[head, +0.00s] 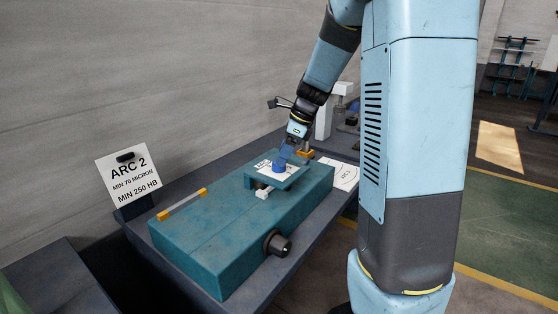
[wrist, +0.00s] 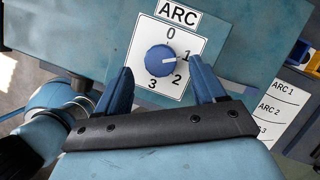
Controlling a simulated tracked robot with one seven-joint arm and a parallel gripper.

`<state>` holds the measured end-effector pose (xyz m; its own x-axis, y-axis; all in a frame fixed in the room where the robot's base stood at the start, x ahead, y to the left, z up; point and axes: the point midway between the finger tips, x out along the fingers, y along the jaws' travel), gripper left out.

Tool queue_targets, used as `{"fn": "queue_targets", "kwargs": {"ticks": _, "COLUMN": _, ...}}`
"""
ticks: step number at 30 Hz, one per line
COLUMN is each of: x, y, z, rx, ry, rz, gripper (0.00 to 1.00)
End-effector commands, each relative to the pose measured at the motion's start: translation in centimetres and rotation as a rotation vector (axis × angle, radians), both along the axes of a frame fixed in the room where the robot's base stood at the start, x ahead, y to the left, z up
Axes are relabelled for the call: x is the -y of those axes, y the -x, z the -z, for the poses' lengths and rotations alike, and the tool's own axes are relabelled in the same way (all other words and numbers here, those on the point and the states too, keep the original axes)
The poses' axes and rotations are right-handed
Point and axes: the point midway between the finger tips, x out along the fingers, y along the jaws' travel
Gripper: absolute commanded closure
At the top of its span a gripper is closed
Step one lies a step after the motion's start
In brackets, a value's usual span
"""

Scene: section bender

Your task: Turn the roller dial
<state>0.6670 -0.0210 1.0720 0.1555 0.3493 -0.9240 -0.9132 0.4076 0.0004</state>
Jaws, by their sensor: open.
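The roller dial (wrist: 160,59) is a round blue knob on a white plate (wrist: 148,36) marked ARC, with 0, 1, 2 and 3 around it. Its white pointer line points right, towards the 1. In the head view the dial (head: 278,168) sits on the teal bender (head: 215,235). My gripper (wrist: 160,68) is open, with one blue finger on each side of the dial in the wrist view and a gap on both sides. In the head view my gripper (head: 287,150) is just above and beside the dial; its exact height is unclear.
A sign (head: 128,177) reads ARC 2, MIN 70 MICRON, MIN 250 HB. A paper listing ARC 1, ARC 2 and 3 (wrist: 272,108) lies right of the dial in the wrist view. A dark round knob (head: 277,243) sticks out of the bender's front. A grey wall stands behind.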

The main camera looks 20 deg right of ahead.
Motion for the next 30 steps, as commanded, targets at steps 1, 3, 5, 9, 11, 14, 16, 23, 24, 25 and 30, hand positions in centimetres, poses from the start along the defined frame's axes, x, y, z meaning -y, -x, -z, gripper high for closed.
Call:
{"fn": "queue_targets", "kwargs": {"ticks": 1, "x": -0.3, "y": -0.1, "z": 0.8, "rx": -0.003, "ry": 0.000, "rz": 0.000, "gripper": 0.31}}
{"fn": "queue_targets", "kwargs": {"ticks": 3, "x": -0.6, "y": -0.2, "z": 1.4, "rx": -0.002, "ry": -0.001, "rz": 0.000, "gripper": 0.31}}
{"fn": "queue_targets", "kwargs": {"ticks": 5, "x": -0.8, "y": -0.3, "z": 1.9, "rx": -0.002, "ry": -0.001, "rz": -0.001, "gripper": 0.31}}
{"fn": "queue_targets", "kwargs": {"ticks": 9, "x": -1.0, "y": -0.4, "z": 2.6, "rx": 0.000, "ry": 0.000, "rz": -0.001, "gripper": 0.31}}
{"fn": "queue_targets", "kwargs": {"ticks": 11, "x": -1.1, "y": -0.4, "z": 2.7, "rx": 0.000, "ry": 0.000, "rz": -0.001, "gripper": 0.31}}
{"fn": "queue_targets", "kwargs": {"ticks": 14, "x": -1.1, "y": -0.4, "z": 2.7, "rx": 0.000, "ry": 0.000, "rz": -0.001, "gripper": 0.31}}
{"fn": "queue_targets", "kwargs": {"ticks": 16, "x": -1.1, "y": -0.4, "z": 2.7, "rx": 0.000, "ry": 0.000, "rz": -0.001, "gripper": 0.31}}
{"fn": "queue_targets", "kwargs": {"ticks": 23, "x": -1.1, "y": -0.4, "z": 2.7, "rx": 0.000, "ry": 0.000, "rz": -0.001, "gripper": 0.45}}
{"fn": "queue_targets", "kwargs": {"ticks": 24, "x": -1.1, "y": -0.4, "z": 2.7, "rx": 0.000, "ry": 0.000, "rz": -0.001, "gripper": 0.49}}
{"fn": "queue_targets", "kwargs": {"ticks": 25, "x": -1.1, "y": -0.4, "z": 2.7, "rx": 0.000, "ry": 0.000, "rz": -0.001, "gripper": 0.52}}
{"fn": "queue_targets", "kwargs": {"ticks": 30, "x": -1.1, "y": -0.4, "z": 2.7, "rx": 0.000, "ry": 0.000, "rz": -0.002, "gripper": 0.68}}
